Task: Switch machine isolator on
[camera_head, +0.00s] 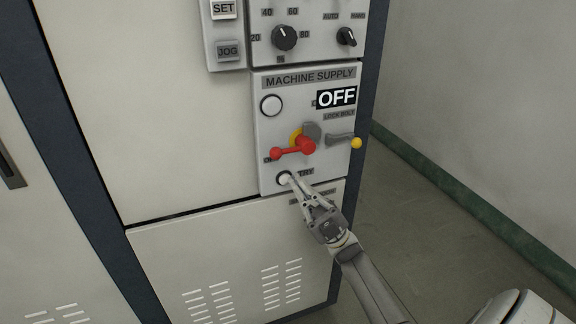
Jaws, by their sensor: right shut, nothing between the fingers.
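The machine isolator is a red rotary handle (296,149) on a yellow plate, on the MACHINE SUPPLY panel (268,129). Its handle points left, with the red knob near a partly covered label. A display (336,98) above it reads OFF. A lock bolt lever (342,139) with a yellow knob sticks out to the right. My left gripper is not in view.
A round white lamp or button (271,105) sits at the panel's upper left. Above are a dial (284,37), a black selector (346,36) and the SET and JOG buttons (228,51). A vented door (235,265) lies below. Open floor (440,235) lies to the right.

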